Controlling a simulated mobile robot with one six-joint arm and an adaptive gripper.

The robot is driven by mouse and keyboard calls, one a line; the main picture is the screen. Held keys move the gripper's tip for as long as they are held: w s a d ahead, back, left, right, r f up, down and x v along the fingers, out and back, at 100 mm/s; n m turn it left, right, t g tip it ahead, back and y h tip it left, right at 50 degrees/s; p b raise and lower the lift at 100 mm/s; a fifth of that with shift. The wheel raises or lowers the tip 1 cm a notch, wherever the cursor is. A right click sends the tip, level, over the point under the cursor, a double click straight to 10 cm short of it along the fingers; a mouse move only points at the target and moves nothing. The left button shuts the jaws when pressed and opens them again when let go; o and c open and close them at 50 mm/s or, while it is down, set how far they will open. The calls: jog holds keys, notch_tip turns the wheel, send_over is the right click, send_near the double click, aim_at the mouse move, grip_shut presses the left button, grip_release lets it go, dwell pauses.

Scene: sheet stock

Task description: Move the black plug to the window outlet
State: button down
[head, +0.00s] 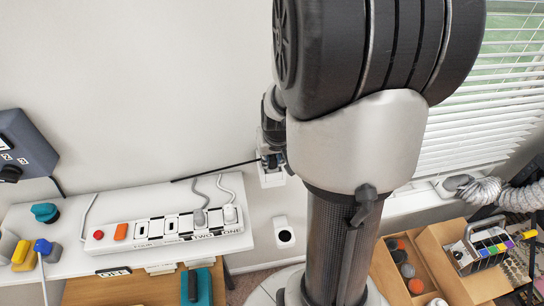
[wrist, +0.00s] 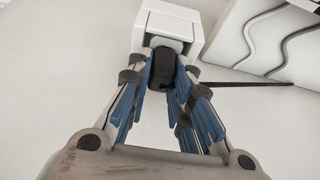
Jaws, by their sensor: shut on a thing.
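My gripper (head: 272,160) is in front of a white wall outlet box (head: 270,177), partly behind my own arm in the head view. In the wrist view, its blue-padded fingers (wrist: 165,85) are shut on the black plug (wrist: 163,68). The plug's far end meets the grey face of the white outlet box (wrist: 168,22). I cannot tell how deep it sits. A black cord (head: 215,170) runs left from the gripper in the head view. A second white outlet (head: 284,232) with a dark round socket is lower on the wall.
A white power strip (head: 165,228) with pale-corded plugs lies on the white shelf (head: 80,205) at left. A dark wall device (head: 22,145) hangs farther left. Window blinds (head: 490,95), a cardboard box (head: 430,265) and a grey hose (head: 485,192) are at right.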

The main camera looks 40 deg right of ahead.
jog(key=shift+s+a+f, duration=0.15)
jog(key=shift+s+f, duration=0.05)
jog(key=shift+f, duration=0.1)
jog(key=c, duration=1.7)
grip_release()
jog(key=o, duration=0.3)
jog(key=shift+w+r, duration=0.1)
jog(key=shift+o, duration=0.4)
jog(key=o, duration=0.4)
jog(key=shift+o, duration=0.2)
jog(key=shift+r, duration=0.15)
jog(key=p+v, duration=0.4)
jog(key=v, duration=0.2)
jog(key=shift+r+p, duration=0.4)
